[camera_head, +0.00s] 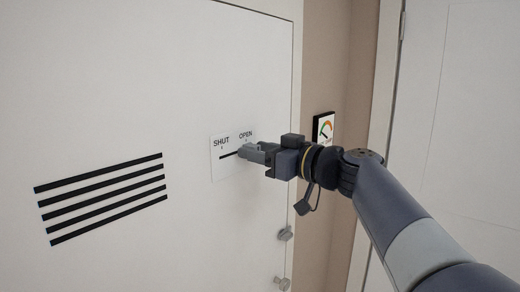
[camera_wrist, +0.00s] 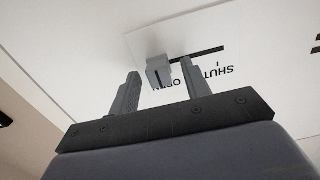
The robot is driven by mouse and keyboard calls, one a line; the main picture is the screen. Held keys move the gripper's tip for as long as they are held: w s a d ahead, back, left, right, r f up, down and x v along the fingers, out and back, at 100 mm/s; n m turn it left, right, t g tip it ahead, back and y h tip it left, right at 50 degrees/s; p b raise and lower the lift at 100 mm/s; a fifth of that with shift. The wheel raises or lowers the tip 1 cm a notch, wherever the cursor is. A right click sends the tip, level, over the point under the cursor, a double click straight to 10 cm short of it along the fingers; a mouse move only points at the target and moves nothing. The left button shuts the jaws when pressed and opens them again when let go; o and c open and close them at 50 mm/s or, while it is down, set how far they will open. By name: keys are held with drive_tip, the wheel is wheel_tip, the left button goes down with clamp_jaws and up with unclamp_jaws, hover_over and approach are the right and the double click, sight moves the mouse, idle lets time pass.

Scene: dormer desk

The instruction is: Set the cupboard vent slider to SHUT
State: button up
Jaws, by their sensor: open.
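The vent slider plate (camera_head: 218,168) is a white label on the cupboard door, with SHUT at its left and OPEN at its right above a dark slot. In the wrist view the plate (camera_wrist: 205,38) shows upside down, with the slot running right from the grey slider knob (camera_wrist: 158,73). The knob is at the OPEN end of the slot. My gripper (camera_head: 250,153) is at the plate's right part and hides the knob in the head view. In the wrist view my gripper (camera_wrist: 160,68) is open, one finger on each side of the knob, with gaps visible.
A black slatted vent (camera_head: 100,198) is on the door to the left. Small grey fittings (camera_head: 285,234) are near the door's lower right edge. The door face between plate and vent is clear.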

sight(221, 157)
drive_tip(key=shift+c, duration=0.2)
clamp_jaws()
idle(0.3)
drive_tip(key=s+a+b, duration=0.2)
drive_tip(key=s+b, duration=0.1)
drive_tip(key=s+a+b, duration=0.2)
drive_tip(key=b, duration=0.1)
drive_tip(key=shift+s+a, duration=0.2)
drive_tip(key=shift+s, duration=0.2)
